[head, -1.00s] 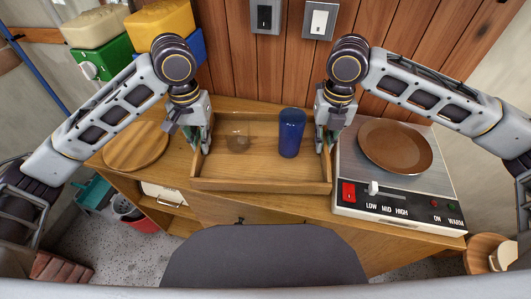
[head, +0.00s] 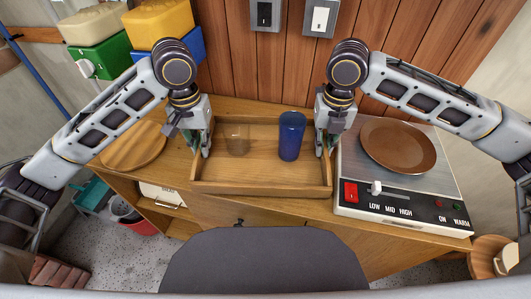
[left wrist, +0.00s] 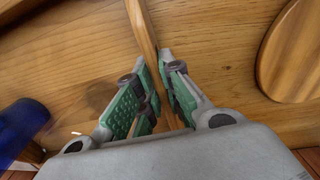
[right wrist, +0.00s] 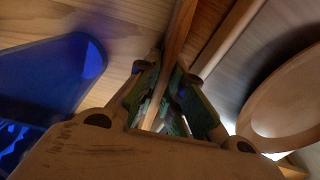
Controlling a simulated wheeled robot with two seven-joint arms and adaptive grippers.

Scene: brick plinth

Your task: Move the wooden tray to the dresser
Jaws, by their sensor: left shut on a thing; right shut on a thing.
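The wooden tray (head: 262,187) is a shallow rectangular box on the wooden cabinet top in the head view. My left gripper (head: 207,146) is shut on the tray's left wall; the left wrist view shows the green-padded fingers on either side of the wall (left wrist: 143,40). My right gripper (head: 324,146) is shut on the tray's right wall, which also runs between the fingers in the right wrist view (right wrist: 181,35). I cannot make out a separate dresser for certain.
A warming plate (head: 400,205) with a brown plate (head: 398,146) stands close to the tray's right side. A round wooden board (head: 133,146) lies to the left. Dispensers (head: 165,28) stand at the back left. A dark grey shape (head: 263,262) fills the bottom centre.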

